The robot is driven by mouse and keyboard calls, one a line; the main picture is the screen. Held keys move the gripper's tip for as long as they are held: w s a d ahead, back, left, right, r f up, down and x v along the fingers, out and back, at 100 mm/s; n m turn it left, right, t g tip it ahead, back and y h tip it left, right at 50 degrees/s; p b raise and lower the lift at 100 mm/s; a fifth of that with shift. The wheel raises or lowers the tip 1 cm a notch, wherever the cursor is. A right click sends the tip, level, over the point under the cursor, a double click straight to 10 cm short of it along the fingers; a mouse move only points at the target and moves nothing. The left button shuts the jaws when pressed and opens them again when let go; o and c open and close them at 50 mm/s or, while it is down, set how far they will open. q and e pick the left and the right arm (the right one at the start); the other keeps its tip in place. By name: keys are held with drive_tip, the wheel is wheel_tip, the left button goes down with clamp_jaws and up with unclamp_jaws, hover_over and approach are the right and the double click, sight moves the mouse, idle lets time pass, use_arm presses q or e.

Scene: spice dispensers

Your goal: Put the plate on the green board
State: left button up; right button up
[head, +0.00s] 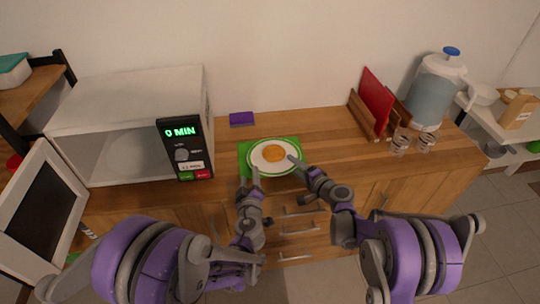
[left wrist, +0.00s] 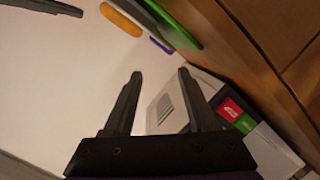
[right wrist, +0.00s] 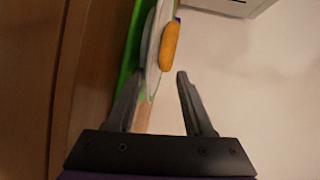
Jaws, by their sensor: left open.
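My left gripper (head: 255,174) is open and empty at the plate's front left edge. My right gripper (head: 297,165) is at its right edge. In the right wrist view my right gripper (right wrist: 157,75) has its fingers apart, with the plate's rim (right wrist: 152,80) showing between or just beyond them. In the left wrist view the green board (left wrist: 172,22) is beyond my open left fingers (left wrist: 160,75).
A microwave (head: 130,110) with its front open and a lit panel stands left of the board. A purple sponge-like block (head: 242,119) lies behind it. A rack with a red board (head: 375,100), glasses (head: 401,141) and a water dispenser (head: 433,85) stand right. The counter between is clear.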

drive_tip(key=v, duration=0.7)
drive_tip(key=shift+s+d, duration=0.2)
drive_tip(key=shift+s, duration=0.1)
drive_tip(key=shift+r, duration=0.15)
